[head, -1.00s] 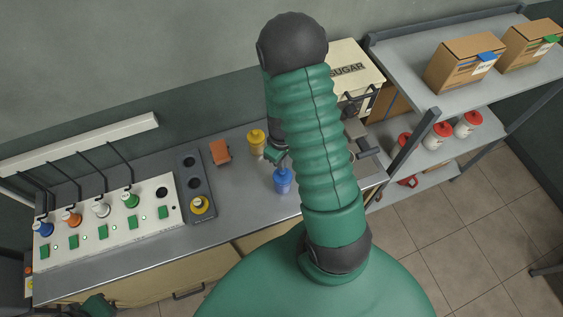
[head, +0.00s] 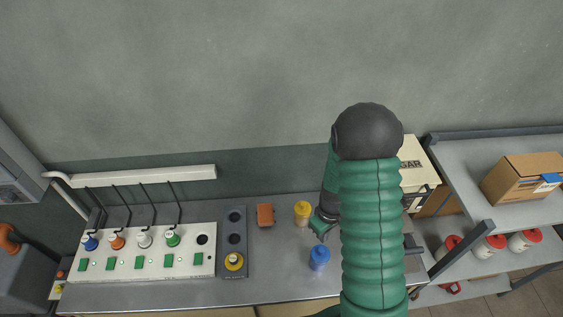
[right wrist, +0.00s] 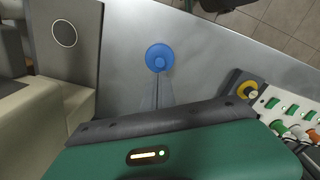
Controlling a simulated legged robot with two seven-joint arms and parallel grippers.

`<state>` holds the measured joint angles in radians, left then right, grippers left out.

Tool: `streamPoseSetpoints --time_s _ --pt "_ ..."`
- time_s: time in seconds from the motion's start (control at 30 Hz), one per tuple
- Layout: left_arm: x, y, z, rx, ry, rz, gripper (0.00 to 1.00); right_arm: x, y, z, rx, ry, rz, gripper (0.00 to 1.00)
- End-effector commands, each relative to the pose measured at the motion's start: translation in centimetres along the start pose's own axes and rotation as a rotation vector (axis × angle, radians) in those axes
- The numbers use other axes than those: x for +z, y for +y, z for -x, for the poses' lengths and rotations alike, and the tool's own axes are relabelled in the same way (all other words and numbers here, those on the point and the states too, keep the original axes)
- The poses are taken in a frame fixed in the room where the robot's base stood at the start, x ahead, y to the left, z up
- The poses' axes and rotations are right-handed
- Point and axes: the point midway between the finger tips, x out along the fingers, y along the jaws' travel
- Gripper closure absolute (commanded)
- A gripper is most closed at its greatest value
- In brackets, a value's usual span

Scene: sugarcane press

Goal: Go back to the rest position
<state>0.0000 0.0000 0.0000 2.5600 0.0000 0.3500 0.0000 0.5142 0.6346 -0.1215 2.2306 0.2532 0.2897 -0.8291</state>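My right arm comes up from the bottom of the head view, and its gripper (head: 321,229) hangs above the counter, partly behind the arm. My left gripper is not in view.

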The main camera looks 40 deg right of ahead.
Motion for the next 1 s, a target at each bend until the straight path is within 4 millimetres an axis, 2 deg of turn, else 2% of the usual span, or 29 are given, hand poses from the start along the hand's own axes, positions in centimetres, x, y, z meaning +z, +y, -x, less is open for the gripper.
streamPoseSetpoints --time_s 0.07,0.17,0.27,0.3,0.4,0.5,0.63,1.0 --pt "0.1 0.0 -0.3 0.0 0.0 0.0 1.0 -0.2 -0.3 -0.1 0.001 0.004 0.002 1.0" --pt "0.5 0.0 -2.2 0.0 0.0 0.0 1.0 -1.5 -2.5 -0.1 0.007 0.032 0.009 1.0" --pt "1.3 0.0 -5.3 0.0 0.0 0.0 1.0 -3.1 -7.2 0.3 0.014 0.088 0.021 1.0" --pt "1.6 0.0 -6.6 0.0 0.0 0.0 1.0 -3.4 -9.5 0.5 0.015 0.112 0.027 1.0" --pt "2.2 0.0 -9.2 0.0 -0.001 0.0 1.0 -3.2 -14.5 1.1 0.011 0.168 0.035 1.0" --pt "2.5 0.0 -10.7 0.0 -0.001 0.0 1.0 -2.4 -17.7 1.6 0.005 0.21 0.037 1.0" --pt "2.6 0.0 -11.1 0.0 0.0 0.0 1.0 -1.7 -19.4 2.1 -0.002 0.232 0.032 1.0" --pt "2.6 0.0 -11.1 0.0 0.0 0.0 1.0 -1.6 -19.5 2.2 -0.002 0.233 0.03 1.0"
